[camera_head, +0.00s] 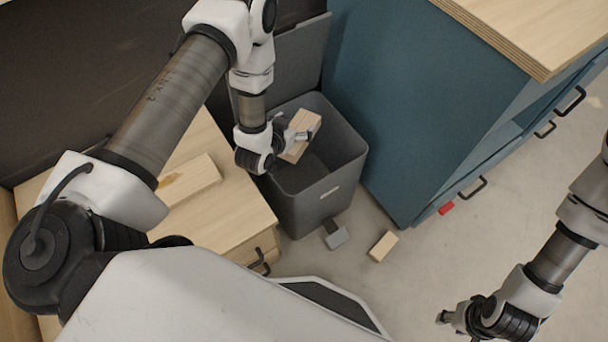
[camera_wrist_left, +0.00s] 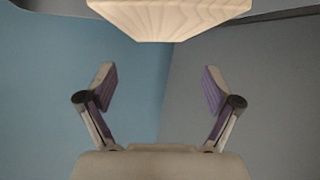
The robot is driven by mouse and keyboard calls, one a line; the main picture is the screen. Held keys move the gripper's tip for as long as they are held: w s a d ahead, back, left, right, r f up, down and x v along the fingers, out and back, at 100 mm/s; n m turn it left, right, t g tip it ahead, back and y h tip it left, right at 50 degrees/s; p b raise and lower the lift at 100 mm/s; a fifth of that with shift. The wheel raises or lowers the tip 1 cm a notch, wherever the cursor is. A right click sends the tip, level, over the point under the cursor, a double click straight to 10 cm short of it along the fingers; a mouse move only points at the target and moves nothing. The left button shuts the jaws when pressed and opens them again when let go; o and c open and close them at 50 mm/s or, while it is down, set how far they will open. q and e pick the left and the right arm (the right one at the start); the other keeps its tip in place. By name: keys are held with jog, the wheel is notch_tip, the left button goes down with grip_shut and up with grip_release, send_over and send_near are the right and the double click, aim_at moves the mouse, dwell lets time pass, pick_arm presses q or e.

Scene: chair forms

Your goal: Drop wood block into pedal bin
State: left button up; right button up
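A pale wood block (camera_head: 308,121) is over the mouth of the grey pedal bin (camera_head: 345,175), whose lid (camera_head: 302,62) stands up. My left gripper (camera_head: 302,136) is at the block in the head view. In the left wrist view its fingers (camera_wrist_left: 160,88) are spread with nothing between them. The block (camera_wrist_left: 170,18) shows at the top edge there, beyond the fingertips. Whether it still touches the gripper I cannot tell. The bin's pedal (camera_head: 336,237) is at its front foot. My right gripper (camera_head: 446,318) is low at the right, away from the bin; its fingers are too small to judge.
A wood cabinet (camera_head: 222,212) stands left of the bin with another block (camera_head: 190,180) on top. A blue cabinet (camera_head: 410,100) stands close on the right. A small wood block (camera_head: 383,246) and a red piece (camera_head: 446,208) are low down there.

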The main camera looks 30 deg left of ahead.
pick_arm(q)
jog(key=shift+s, duration=0.1)
jog(key=v, duration=1.2)
jog(key=shift+f, duration=0.1)
